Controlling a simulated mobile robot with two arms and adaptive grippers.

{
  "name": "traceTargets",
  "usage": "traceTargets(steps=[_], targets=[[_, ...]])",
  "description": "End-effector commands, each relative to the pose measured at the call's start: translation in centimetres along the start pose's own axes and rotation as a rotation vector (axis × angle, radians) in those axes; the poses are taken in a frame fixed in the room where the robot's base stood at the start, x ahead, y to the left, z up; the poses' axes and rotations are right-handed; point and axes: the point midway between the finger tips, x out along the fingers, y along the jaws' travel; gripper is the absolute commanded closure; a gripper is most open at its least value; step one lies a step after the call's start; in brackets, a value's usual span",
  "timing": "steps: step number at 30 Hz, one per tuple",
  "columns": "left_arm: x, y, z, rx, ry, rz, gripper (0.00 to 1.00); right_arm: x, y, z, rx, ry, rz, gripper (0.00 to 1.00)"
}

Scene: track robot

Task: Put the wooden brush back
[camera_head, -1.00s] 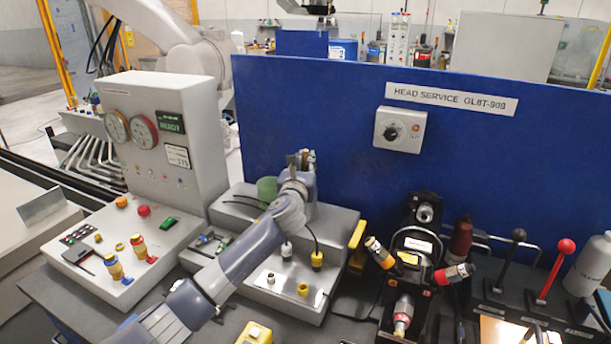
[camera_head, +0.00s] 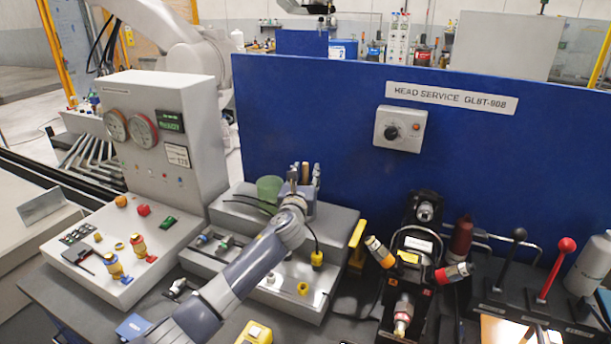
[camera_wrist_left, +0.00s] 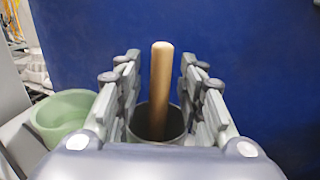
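The wooden brush shows as a plain wooden handle (camera_wrist_left: 161,90) standing upright in a dark grey cup (camera_wrist_left: 158,124) in the left wrist view. Its bristle end is hidden in the cup. In the head view the handle (camera_head: 306,172) shows between the fingertips of my left gripper (camera_head: 306,176). In the left wrist view the left gripper (camera_wrist_left: 163,95) is open, with one finger on each side of the handle and gaps to it. The gripper hides most of the cup in the head view. My right gripper is not in view.
A green cup (camera_head: 270,188) stands left of the gripper on the grey stepped box (camera_head: 240,205). The blue panel (camera_head: 350,130) rises close behind. A grey control console (camera_head: 165,135) stands at left; a black fixture (camera_head: 408,265) and levers (camera_head: 552,272) stand at right.

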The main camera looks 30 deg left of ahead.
Motion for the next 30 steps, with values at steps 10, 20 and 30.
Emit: traceTargets(steps=[10, 20, 30], targets=[[-1.3, 0.0, 0.1, 0.001, -0.001, -0.001, 0.64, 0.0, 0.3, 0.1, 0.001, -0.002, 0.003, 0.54], [-6.8, 0.0, 0.0, 0.002, -0.001, -0.003, 0.64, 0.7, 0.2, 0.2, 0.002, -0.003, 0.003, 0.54], [-11.3, 0.0, 0.1, 0.001, 0.0, -0.001, 0.64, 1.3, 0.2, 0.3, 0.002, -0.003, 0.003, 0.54]])
